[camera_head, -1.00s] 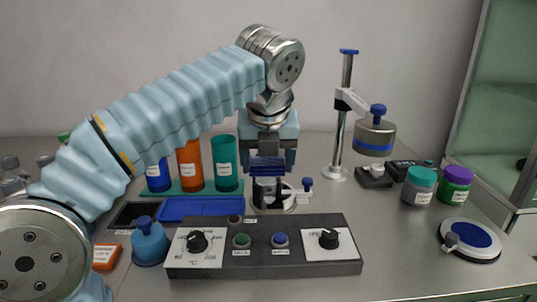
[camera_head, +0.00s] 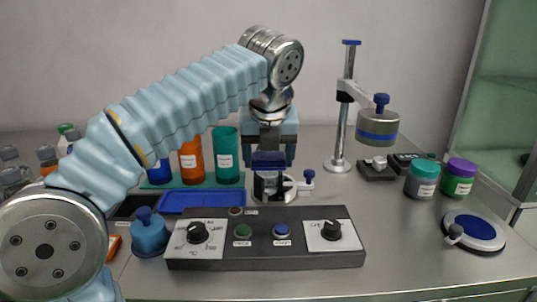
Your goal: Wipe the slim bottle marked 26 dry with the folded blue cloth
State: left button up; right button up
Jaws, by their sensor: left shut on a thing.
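My left gripper (camera_head: 269,166) points down in the middle of the table, behind the control panel. It is shut on a dark blue piece that looks like the folded blue cloth (camera_head: 268,160). The cloth is directly above, or in front of, a small white clamp stand (camera_head: 290,186); I cannot tell whether they touch. A dark shape shows inside the clamp, but I cannot tell what it is. No label 26 is readable, and I cannot pick out the slim bottle. Several capped bottles (camera_head: 47,155) stand at the far left, partly hidden by my arm. My right gripper is not in view.
A control panel (camera_head: 265,255) with knobs lies in front. A blue tray (camera_head: 205,200) and orange (camera_head: 191,163) and teal (camera_head: 226,158) cups stand left of the gripper. A post stand (camera_head: 346,120), two jars (camera_head: 421,180) and a round blue-topped pad (camera_head: 474,231) occupy the right.

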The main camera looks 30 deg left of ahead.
aim_at(268, 168)
pick_arm(q)
jog(key=shift+w+a+p, duration=0.3)
jog(key=shift+w+p, duration=0.1)
jog(key=shift+w, duration=0.1)
jog(key=shift+f, duration=0.15)
jog(key=shift+f+b, duration=1.6)
jog(key=shift+f, duration=0.65)
jog(key=shift+r, duration=0.1)
notch_tip(268, 168, up, 2)
jog(key=p, duration=0.3)
jog(key=shift+r, duration=0.25)
jog(key=shift+r+p, duration=0.5)
jog(key=shift+r, duration=0.6)
jog(key=shift+f, duration=0.15)
